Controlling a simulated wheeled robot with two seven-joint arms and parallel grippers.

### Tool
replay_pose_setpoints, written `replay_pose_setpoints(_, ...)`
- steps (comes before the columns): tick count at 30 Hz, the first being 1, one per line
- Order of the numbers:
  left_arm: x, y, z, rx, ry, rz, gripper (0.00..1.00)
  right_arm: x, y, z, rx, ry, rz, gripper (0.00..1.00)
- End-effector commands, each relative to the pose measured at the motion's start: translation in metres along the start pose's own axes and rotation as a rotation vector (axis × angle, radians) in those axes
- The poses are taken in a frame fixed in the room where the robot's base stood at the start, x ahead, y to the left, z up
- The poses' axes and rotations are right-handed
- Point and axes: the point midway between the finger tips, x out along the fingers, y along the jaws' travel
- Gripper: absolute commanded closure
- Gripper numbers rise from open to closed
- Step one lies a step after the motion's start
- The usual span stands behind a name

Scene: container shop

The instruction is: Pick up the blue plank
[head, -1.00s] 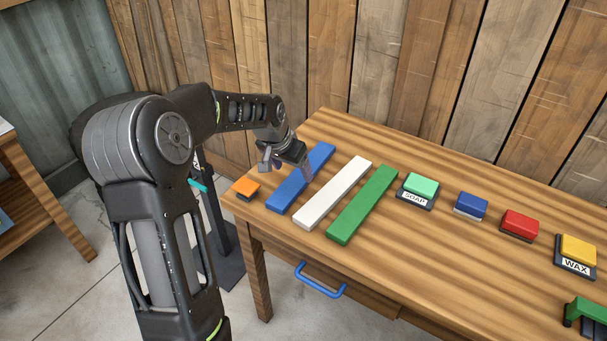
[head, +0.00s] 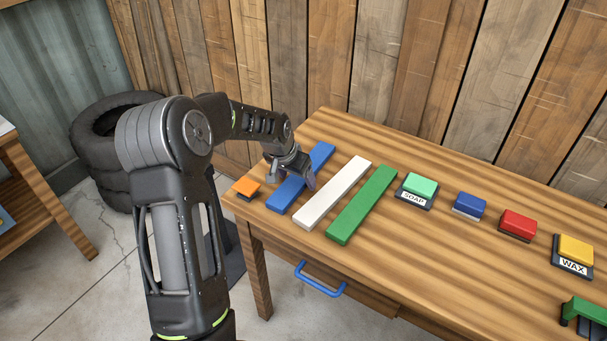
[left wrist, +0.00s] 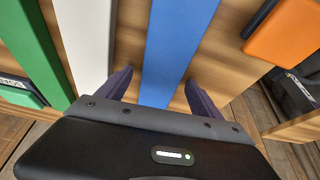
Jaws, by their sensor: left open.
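The blue plank (head: 286,194) lies flat on the wooden table, leftmost of three planks, beside the white plank (head: 334,190). My left gripper (head: 291,184) is over the middle of the blue plank, pointing down, and hides part of it. In the left wrist view the blue plank (left wrist: 178,45) runs between the two spread fingers of my open gripper (left wrist: 158,90). One finger is on each side of it, with gaps at both sides. I cannot tell how far the fingertips are above the table. My right gripper is not in view.
A green plank (head: 362,206) lies right of the white one. An orange block (head: 246,186) is close on the left. Soap (head: 421,185), blue, red and yellow wax (head: 577,250) blocks stand farther right. The wooden wall is behind the table (head: 420,250).

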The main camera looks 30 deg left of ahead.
Motion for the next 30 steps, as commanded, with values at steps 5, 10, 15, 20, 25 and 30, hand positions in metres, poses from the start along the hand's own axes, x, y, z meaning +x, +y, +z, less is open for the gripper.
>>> replay_pose_setpoints(5, -0.0002, 0.0000, 0.0000, 0.000, 0.000, 0.000, 0.25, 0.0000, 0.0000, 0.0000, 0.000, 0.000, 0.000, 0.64)
replay_pose_setpoints(10, -0.0002, 0.0001, 0.0000, 0.000, 0.000, 0.000, 0.39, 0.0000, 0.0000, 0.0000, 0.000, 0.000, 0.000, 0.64)
replay_pose_setpoints(15, -0.0003, 0.0001, 0.0000, 0.000, 0.000, 0.000, 0.53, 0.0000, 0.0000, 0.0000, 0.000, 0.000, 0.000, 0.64)
replay_pose_setpoints(20, -0.0002, 0.0001, 0.0000, 0.000, 0.000, 0.000, 0.66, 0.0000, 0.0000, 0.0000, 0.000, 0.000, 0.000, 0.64)
replay_pose_setpoints(25, -0.0003, 0.0001, -0.0001, 0.000, 0.000, 0.000, 0.80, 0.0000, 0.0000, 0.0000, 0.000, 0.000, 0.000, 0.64)
replay_pose_setpoints(30, -0.0003, 0.0001, -0.0001, 0.000, 0.000, 0.000, 0.94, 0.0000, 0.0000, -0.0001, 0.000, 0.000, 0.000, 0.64)
